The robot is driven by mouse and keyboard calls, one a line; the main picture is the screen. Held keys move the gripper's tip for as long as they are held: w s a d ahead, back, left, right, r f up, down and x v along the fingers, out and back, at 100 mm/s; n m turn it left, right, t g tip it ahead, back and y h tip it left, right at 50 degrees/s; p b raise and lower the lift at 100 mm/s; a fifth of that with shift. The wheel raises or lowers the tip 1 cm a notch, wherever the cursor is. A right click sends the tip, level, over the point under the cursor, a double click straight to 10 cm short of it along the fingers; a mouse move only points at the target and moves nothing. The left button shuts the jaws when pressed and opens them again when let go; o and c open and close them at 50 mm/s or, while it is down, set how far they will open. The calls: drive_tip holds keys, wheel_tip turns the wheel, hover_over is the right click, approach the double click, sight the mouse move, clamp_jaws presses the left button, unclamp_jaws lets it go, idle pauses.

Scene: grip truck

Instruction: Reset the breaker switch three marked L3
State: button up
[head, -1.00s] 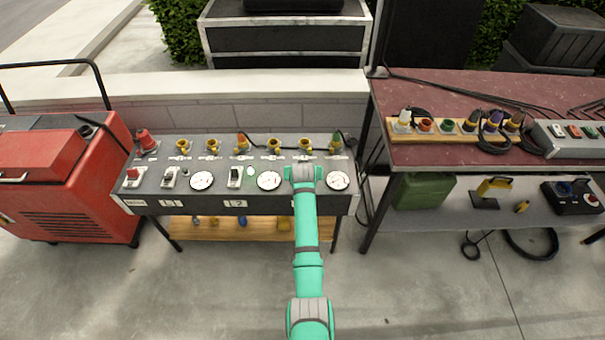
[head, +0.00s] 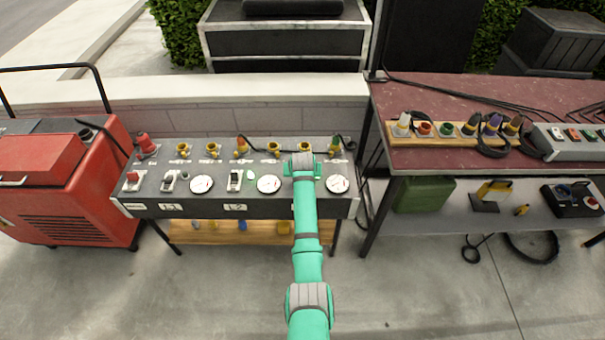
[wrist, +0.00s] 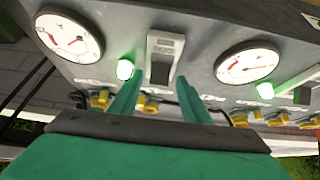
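The L3 breaker switch (wrist: 163,58), a pale and dark rocker in a grey housing, shows in the wrist view between two dials. The L3 marking is hidden behind my arm in the head view. A lit green lamp (wrist: 125,69) is beside the switch. My gripper (wrist: 158,95) has its two green fingers apart, with nothing between them, just below the switch in the wrist view. I cannot tell whether a finger touches the panel. In the head view my gripper (head: 303,160) covers the switch. The L2 switch (head: 235,180) stands to the left, also with a lit green lamp.
Dials (head: 268,184) and (head: 337,184) flank my gripper on the panel. Yellow sockets (head: 273,148) and plugs line its back edge. A red generator (head: 70,185) stands left. A dark red table (head: 450,100) with plugs is close on the right.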

drive_tip(key=shift+d, duration=0.1)
drive_tip(key=v, duration=1)
drive_tip(key=shift+s+r, duration=0.3)
drive_tip(key=s+a+f+t, duration=0.2)
drive_tip(key=s+f, duration=0.9)
drive_tip(key=s+f+t, duration=0.2)
drive_tip(key=s+f, duration=0.1)
drive_tip(key=s, duration=1.3)
drive_tip(key=s+r+t, duration=0.2)
drive_tip(key=s+r, duration=0.8)
drive_tip(key=s, duration=0.4)
drive_tip(key=s+d+r+t, duration=0.1)
drive_tip(key=s+r+t, duration=0.1)
drive_tip(key=s+r, duration=0.8)
drive_tip(key=s, duration=0.4)
drive_tip(key=shift+s+d+r+t, duration=0.2)
drive_tip(key=shift+d+t, duration=0.05)
drive_tip(key=shift+t, duration=0.15)
